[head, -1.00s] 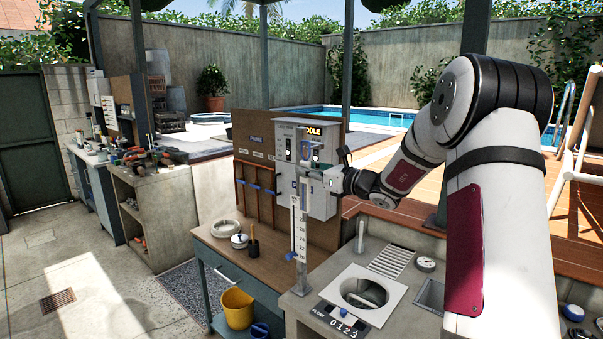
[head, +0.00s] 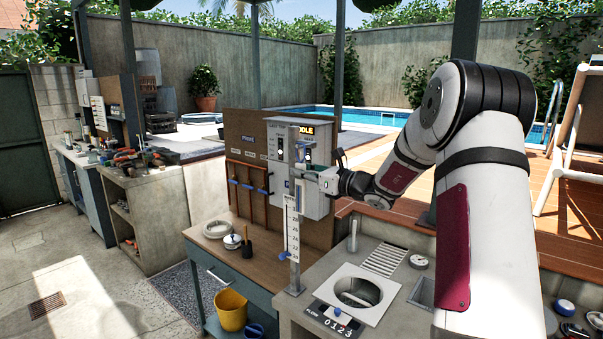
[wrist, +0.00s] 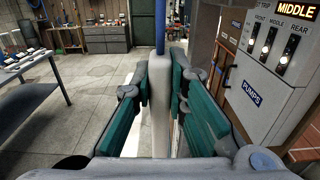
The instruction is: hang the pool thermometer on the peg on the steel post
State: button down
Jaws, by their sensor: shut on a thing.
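The steel post (head: 295,275) rises from a foot on the concrete counter, close beside or behind the thermometer. I cannot tell whether they touch.
The grey pump control box (head: 284,205) and its wooden board (head: 240,135) stand close behind the post. A short upright tube (head: 353,236) and a skimmer opening (head: 357,292) are on the counter (head: 300,320). A yellow bucket (head: 231,310) sits at lower left.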

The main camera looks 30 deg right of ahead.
jog(key=c, duration=1.5)
grip_release()
jog(key=shift+s+d, duration=0.1)
jog(key=v, duration=1.2)
jog(key=s+a+f+n+g+y+b, duration=0.1)
jog(key=s+a+n+g, duration=0.3)
jog(key=a, duration=0.5)
jog(key=s+a+n+g+y, duration=0.1)
jog(key=a+n+g, duration=0.2)
jog(key=a+n, duration=0.45)
jog(key=s+a+f+n+g+y+b, duration=0.1)
jog(key=s+a+n+g, duration=0.25)
jog(key=a, duration=0.65)
jog(key=s+a+f+n+g+h, duration=0.3)
jog(key=s+a+n+h, duration=0.15)
jog(key=s+n, duration=0.3)
jog(key=shift+s+d+f+n+t+h+b, duration=0.15)
jog(key=shift+s+d+n+t+h+b, duration=0.4)
jog(key=shift+s+n, duration=1)
jog(key=shift+s+d+f+n+t+h+b, duration=0.15)
jog(key=shift+s+d+n+h, duration=0.25)
jog(key=shift+s+n+h, duration=0.85)
jog(key=shift+s+d+f+n+t+h+b, duration=0.1)
jog(key=shift+s+d+n+t+h+b, duration=0.25)
jog(key=shift+s+n, duration=1.5)
jog(key=shift+w+d, duration=0.1)
jog(key=shift+w, duration=0.1)
